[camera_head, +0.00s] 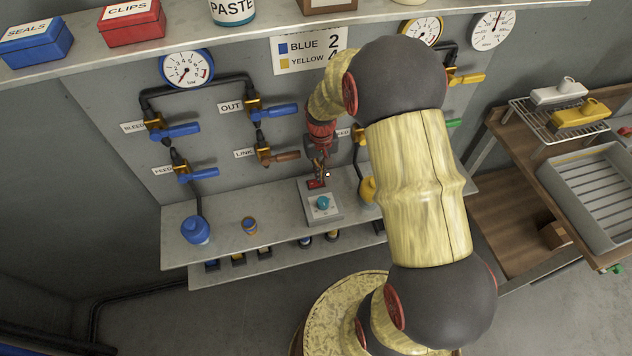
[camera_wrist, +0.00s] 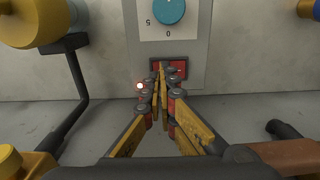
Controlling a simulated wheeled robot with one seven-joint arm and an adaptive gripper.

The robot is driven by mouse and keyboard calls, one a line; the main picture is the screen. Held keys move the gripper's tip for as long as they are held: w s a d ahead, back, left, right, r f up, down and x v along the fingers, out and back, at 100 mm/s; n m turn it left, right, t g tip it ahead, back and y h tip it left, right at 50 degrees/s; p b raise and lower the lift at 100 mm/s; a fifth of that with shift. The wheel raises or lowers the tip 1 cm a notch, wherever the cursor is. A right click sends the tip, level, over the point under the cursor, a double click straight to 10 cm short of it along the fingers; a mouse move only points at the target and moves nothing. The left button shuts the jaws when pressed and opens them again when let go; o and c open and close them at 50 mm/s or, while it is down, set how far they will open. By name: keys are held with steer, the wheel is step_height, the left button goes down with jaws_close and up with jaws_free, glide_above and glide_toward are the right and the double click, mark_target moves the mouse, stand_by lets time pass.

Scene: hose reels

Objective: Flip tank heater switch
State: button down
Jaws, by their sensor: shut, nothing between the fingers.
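The tank heater unit is a light grey box (camera_head: 335,211) on the shelf, with a teal knob (camera_head: 323,202) and a red switch (camera_head: 313,184) on its top. In the wrist view the red switch (camera_wrist: 181,66) sits in a dark frame below the teal knob (camera_wrist: 168,10). My gripper (camera_head: 322,179) is over the switch end of the box. Its fingertips (camera_wrist: 158,68) are together with nothing between them, at the switch and partly covering its left part. I cannot tell whether they touch it. A small lit light (camera_wrist: 140,86) shows left of the fingers.
Blue-handled valves (camera_head: 180,130), a brown-handled valve (camera_head: 280,156) and black pipes line the wall panel behind. A yellow piece (camera_head: 367,190) stands close right of the box.

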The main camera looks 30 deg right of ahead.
steer(key=shift+f+b, duration=0.55)
steer(key=shift+f, duration=0.5)
stand_by(1.1)
steer(key=shift+r+p, duration=2.7)
steer(key=shift+r, duration=0.85)
